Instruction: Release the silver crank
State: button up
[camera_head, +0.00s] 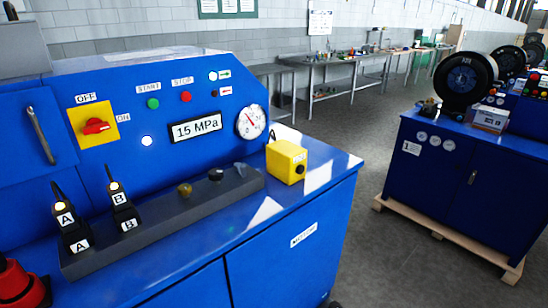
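A slim silver bar (40,135), which looks like the silver crank, stands slanted against the blue panel at the far left of the near machine (165,90). Its ends sit close to the panel, and I cannot tell how it is fixed. Nothing is seen touching it. My gripper is not in view, so its place relative to the bar is not shown.
A dark rail (165,217) with plugs marked A (68,220) and B (122,205) lies along the machine's top. A yellow box (286,161) stands at its right. Another blue machine (470,155) stands on a pallet at right, across open floor (365,215).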

aim_at(238, 167)
jog(key=i+l+z, duration=0.3)
jog(key=i+l, duration=0.5)
jog(key=l, duration=0.1)
